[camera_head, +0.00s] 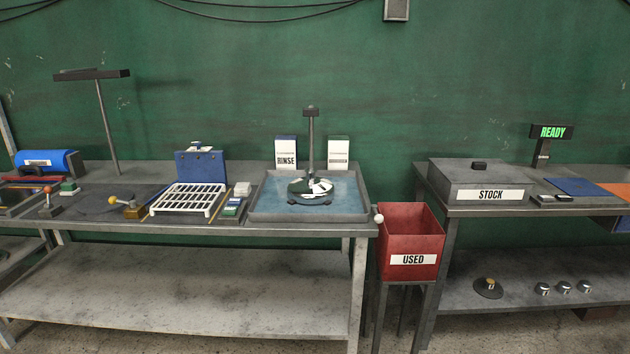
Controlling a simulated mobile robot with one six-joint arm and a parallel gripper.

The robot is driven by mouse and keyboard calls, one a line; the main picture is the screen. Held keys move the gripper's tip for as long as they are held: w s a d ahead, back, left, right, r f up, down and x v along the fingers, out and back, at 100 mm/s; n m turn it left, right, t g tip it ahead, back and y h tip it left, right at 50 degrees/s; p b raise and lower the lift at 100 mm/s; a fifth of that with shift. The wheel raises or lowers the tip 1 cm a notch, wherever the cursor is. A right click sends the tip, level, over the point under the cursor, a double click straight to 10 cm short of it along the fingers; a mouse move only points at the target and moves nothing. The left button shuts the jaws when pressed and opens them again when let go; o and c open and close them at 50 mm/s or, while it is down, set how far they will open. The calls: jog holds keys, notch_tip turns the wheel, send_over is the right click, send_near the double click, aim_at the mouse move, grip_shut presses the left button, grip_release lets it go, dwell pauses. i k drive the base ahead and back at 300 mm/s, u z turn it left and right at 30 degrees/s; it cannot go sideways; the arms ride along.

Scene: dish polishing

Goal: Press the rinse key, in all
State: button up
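A box with a blue top and a white front labelled RINSE (286,154) stands behind the left part of a grey basin (262,214) on the left bench. A similar white-fronted box (338,151) with a label too small to read stands to its right. No separate key can be made out on the RINSE box. The basin holds bluish water, and a dark round fixture with white pieces (311,187) sits in it under a dark post (310,135). My gripper is not in view.
Left of the basin are a white rack (189,199), a blue case (201,165) and a tall lamp stand (105,120). A red bin labelled USED (408,235) stands between the benches. The right bench carries a STOCK box (476,185) and a lit READY sign (552,132).

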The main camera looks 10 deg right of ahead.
aim_at(238, 202)
jog(key=u, duration=0.1)
jog(key=i, duration=0.95)
jog(key=z, duration=0.1)
